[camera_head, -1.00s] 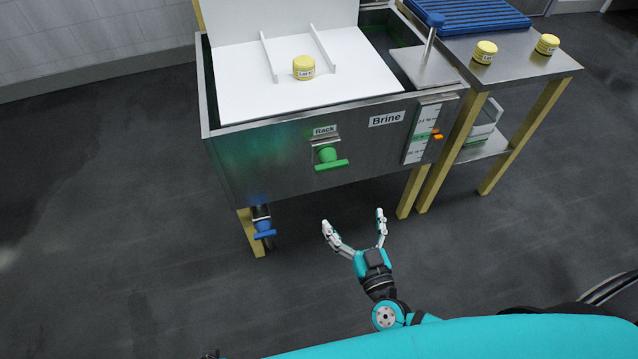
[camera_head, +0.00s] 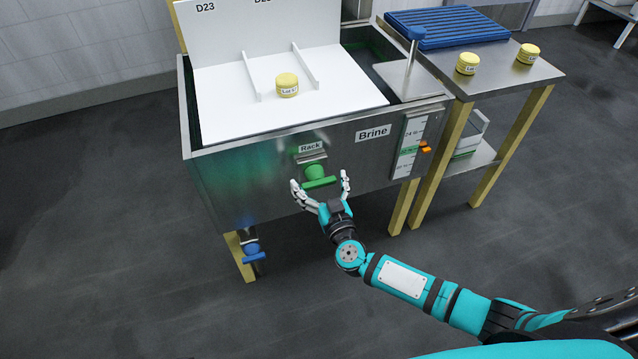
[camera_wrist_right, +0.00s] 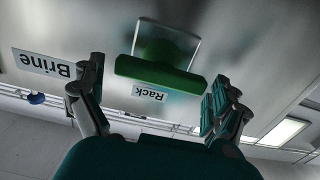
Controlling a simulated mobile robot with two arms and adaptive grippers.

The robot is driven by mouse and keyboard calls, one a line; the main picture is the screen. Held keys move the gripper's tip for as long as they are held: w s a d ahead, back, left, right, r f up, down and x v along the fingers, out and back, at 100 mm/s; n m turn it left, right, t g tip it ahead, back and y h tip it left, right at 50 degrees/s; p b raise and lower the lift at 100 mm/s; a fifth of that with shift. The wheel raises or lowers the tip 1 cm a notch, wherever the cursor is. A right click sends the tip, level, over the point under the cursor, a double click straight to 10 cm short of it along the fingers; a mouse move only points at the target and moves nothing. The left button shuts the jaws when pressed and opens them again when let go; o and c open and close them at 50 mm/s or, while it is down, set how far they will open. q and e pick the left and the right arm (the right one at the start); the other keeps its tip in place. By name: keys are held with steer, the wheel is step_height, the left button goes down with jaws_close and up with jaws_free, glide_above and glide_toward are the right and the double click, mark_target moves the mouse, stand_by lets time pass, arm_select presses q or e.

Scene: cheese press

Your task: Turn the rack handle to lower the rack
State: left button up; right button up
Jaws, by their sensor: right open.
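The green rack handle (camera_head: 318,180) is on the front wall of the steel brine tank (camera_head: 240,178), under the "Rack" label (camera_head: 311,147). Its bar lies about level. My right gripper (camera_head: 320,184) is open in front of the handle, with one finger on each side of it. In the right wrist view the green handle (camera_wrist_right: 160,75) shows between the spread fingers (camera_wrist_right: 152,96), apart from both. The white rack (camera_head: 240,100) lies across the top of the tank with one yellow cheese (camera_head: 287,85) on it. My left gripper is not in view.
A blue valve handle (camera_head: 253,252) is low on the tank's left. A scale with an orange marker (camera_head: 425,148) is on the tank's right front. A side table (camera_head: 500,75) with a blue slatted tray (camera_head: 447,28) and two yellow cheeses stands at right. The floor in front is clear.

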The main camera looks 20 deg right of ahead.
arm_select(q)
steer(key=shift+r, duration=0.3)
arm_select(e)
steer(key=shift+w, duration=0.3)
steer(key=c, duration=0.9)
steer(key=shift+c, duration=0.3)
